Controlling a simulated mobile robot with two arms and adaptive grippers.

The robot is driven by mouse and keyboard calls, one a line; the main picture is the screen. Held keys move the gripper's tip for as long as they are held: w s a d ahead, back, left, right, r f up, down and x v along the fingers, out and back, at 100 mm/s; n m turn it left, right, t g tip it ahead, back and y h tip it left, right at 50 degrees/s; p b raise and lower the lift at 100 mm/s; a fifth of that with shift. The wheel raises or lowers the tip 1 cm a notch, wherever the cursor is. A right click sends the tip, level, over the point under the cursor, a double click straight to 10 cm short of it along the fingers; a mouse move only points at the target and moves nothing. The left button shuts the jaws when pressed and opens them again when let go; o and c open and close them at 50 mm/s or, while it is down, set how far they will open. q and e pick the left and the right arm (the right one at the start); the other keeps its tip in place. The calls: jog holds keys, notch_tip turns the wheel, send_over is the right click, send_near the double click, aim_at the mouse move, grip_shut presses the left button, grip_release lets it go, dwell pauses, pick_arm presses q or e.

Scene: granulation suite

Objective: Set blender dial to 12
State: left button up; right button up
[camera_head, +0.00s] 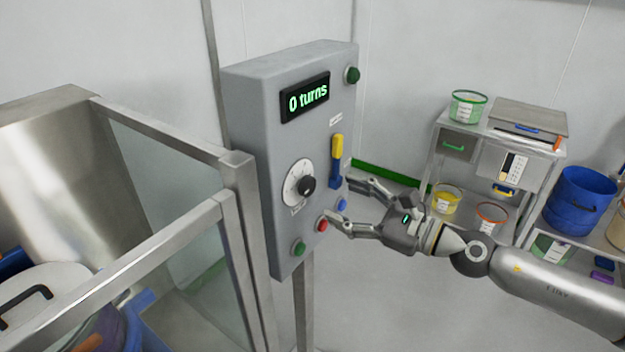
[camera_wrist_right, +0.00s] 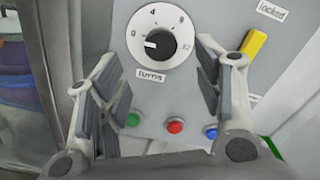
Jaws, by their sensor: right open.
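The blender dial is a black knob (camera_head: 307,185) on a white round scale (camera_head: 293,177), on the front of a grey control box (camera_head: 240,130). The box's display (camera_head: 305,97) reads "0 turns". In the right wrist view the knob (camera_wrist_right: 160,44) sits on its scale (camera_wrist_right: 152,18), marked 0, 4, 8 and 12, its white pointer toward 0. A label below reads "turns". My right gripper (camera_head: 340,200) is open and empty, in front of the box to the lower right of the dial. In the wrist view its fingers (camera_wrist_right: 160,85) stand apart below the knob, not touching it. My left gripper is not in view.
Green (camera_head: 299,249), red (camera_head: 322,225) and blue (camera_head: 342,205) buttons sit below the dial, close to my right fingers. A yellow and blue lever (camera_head: 337,160) is right of it. A metal-framed glass guard (camera_head: 150,140) stands left. A cart (camera_head: 455,122) with tubs is at right.

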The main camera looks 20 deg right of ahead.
aim_at(310, 187)
jog(key=p+x, duration=0.5)
jog(key=x, duration=0.2)
jog(key=shift+w+r+p, duration=0.1)
jog(key=shift+r+p, duration=0.05)
jog(key=shift+p, duration=0.2)
jog(key=shift+w+a, duration=0.4)
jog(key=c, duration=1)
